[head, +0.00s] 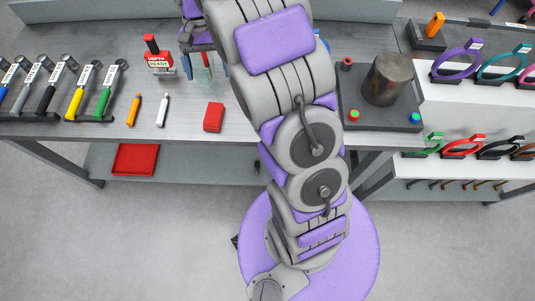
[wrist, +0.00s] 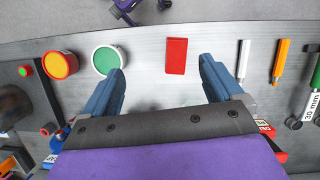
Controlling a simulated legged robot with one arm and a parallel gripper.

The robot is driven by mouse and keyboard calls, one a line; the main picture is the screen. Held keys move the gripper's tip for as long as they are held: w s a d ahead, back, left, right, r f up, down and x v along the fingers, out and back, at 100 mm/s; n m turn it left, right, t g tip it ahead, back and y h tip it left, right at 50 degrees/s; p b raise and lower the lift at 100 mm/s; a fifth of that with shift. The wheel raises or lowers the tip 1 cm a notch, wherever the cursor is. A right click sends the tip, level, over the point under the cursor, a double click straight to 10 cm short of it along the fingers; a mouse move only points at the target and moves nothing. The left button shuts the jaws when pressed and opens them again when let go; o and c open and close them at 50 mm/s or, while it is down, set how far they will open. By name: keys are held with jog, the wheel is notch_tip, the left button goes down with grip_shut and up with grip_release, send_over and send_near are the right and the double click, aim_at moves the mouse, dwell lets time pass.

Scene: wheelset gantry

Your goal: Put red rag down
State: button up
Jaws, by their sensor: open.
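The red rag (head: 213,117) lies as a small folded rectangle on the grey table near its front edge. In the wrist view the red rag (wrist: 176,55) lies flat on the table, beyond and between my fingertips. My gripper (wrist: 163,80) is open, its two blue-grey fingers wide apart with nothing between them. The rag is apart from both fingers. In the head view my arm hides part of the table, and the gripper is only partly seen at the back.
An orange marker (head: 134,109) and a white marker (head: 163,109) lie left of the rag. A rack of coloured-handled tools (head: 66,92) stands further left. A red tray (head: 135,159) sits on the lower shelf.

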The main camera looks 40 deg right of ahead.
jog(key=s+r+n, duration=0.1)
jog(key=s+r, duration=0.2)
jog(key=s, duration=0.5)
jog(key=s+r+n, duration=0.2)
jog(key=s+r, duration=0.1)
jog(key=s, duration=0.5)
jog(key=s+a+f+n, duration=0.1)
jog(key=s+f, duration=0.1)
jog(key=s, duration=0.6)
jog(key=s+f+n+t+h+b, duration=0.1)
jog(key=s+n, duration=0.1)
jog(key=s, duration=0.6)
jog(key=shift+s+a+f+h+b, duration=0.2)
jog(key=shift+a+f+h+b, duration=0.1)
jog(key=shift+a+f, duration=0.1)
jog(key=shift+d, duration=0.1)
